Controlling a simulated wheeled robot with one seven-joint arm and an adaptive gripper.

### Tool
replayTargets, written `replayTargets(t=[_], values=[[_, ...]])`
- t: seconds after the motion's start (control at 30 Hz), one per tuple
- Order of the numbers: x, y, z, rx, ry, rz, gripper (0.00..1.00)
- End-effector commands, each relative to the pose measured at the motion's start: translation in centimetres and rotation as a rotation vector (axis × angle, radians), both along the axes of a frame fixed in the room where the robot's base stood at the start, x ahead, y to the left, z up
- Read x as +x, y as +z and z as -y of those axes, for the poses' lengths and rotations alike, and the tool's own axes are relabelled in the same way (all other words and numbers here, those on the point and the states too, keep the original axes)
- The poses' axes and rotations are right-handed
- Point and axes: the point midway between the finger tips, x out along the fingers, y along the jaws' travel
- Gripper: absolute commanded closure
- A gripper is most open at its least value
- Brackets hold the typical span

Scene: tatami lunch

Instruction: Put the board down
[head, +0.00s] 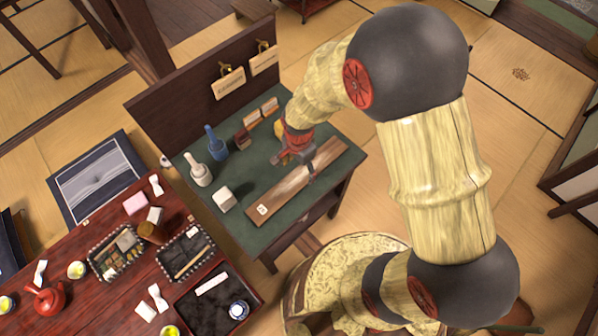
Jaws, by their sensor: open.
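A long brown wooden board (275,196) with a small white label at its near-left end lies slantwise over the green-topped table (240,222). It looks flat on the top, but I cannot tell whether its far end touches. My gripper (304,166) is open, at the board's middle-to-far part. A dark piece crosses the board there; I cannot tell whether it is a finger of mine. My wrist and arm hide part of the table's far right.
A blue bottle-like item (216,144), a pale one (199,171) and a white block (223,198) stand left of the board. Two wooden plaques (229,84) hang on the dark back panel (185,98). The red low table (110,292) at lower left holds trays and tea things.

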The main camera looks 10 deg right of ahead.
Motion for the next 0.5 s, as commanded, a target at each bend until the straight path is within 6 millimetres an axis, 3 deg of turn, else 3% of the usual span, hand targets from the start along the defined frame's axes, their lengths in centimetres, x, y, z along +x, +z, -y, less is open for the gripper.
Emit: replayTargets(t=[0.03,0.2,0.5], values=[[0.1,1.5,0.0,0.001,0.0,0.003,0.29],[0.1,4.7,0.0,0.001,0.0,0.003,0.29],[0.0,7.4,0.0,-0.001,0.0,-0.001,0.29]])
